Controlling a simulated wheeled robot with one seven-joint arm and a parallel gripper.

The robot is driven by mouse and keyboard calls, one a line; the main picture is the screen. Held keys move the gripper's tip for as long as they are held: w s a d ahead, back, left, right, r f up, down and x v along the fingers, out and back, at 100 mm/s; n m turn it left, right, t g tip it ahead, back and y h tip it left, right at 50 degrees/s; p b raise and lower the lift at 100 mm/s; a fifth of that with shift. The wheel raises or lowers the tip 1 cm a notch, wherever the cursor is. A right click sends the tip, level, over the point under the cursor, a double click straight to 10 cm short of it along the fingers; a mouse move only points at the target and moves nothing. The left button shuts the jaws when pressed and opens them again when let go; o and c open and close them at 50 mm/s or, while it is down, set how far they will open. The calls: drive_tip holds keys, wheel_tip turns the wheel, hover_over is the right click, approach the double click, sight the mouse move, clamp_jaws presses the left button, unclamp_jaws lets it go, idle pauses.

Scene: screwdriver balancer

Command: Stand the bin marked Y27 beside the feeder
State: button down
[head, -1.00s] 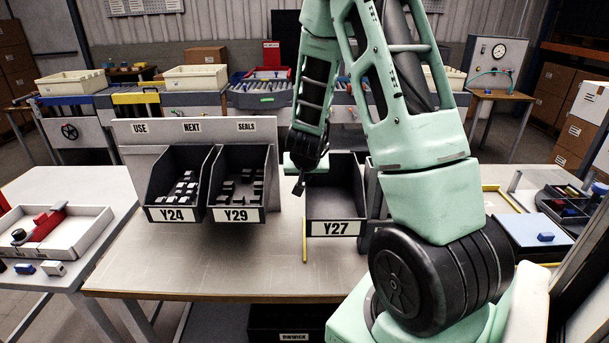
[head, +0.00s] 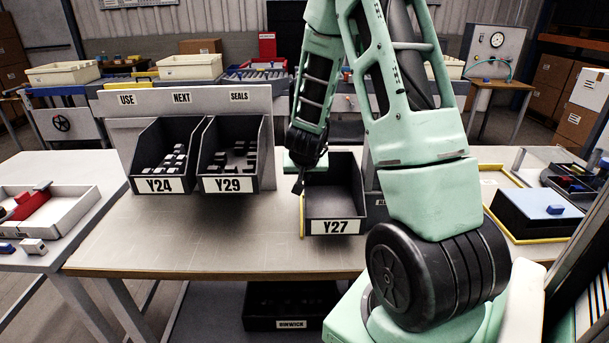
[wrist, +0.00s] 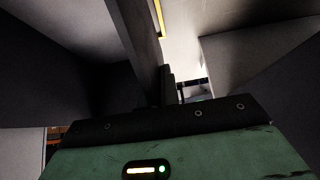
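The dark open-front bin marked Y27 (head: 335,227) is right of the rack in the head view, over the table. My gripper (head: 299,183) is at the top of its left side wall. In the wrist view a thin wall (wrist: 138,40) runs down into my gripper (wrist: 165,95), which appears shut on it. The fingertips are mostly hidden. The bin looks upright; whether its base touches the table is unclear. I cannot tell which object is the feeder.
Bins Y24 (head: 158,186) and Y29 (head: 228,185) sit at the rack panel (head: 215,98) marked USE, NEXT, SEALS. A blue-lidded box (head: 537,203) stands in a yellow outline at right. The table front (head: 200,255) is clear. My arm hides part of the right side.

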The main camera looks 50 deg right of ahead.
drive_tip(key=shift+f+b, duration=2.55)
drive_tip(key=shift+f, duration=0.75)
drive_tip(key=c, duration=1.6)
unclamp_jaws()
drive_tip(key=shift+o, duration=0.2)
drive_tip(key=p+v, duration=0.5)
drive_tip(key=v, duration=0.9)
drive_tip(key=shift+r, duration=0.35)
drive_tip(key=shift+s+a+r, duration=0.15)
drive_tip(key=shift+s+a, duration=0.05)
drive_tip(key=shift+b+v, duration=0.5)
drive_tip(key=shift+v, duration=0.55)
drive_tip(key=shift+s, duration=0.1)
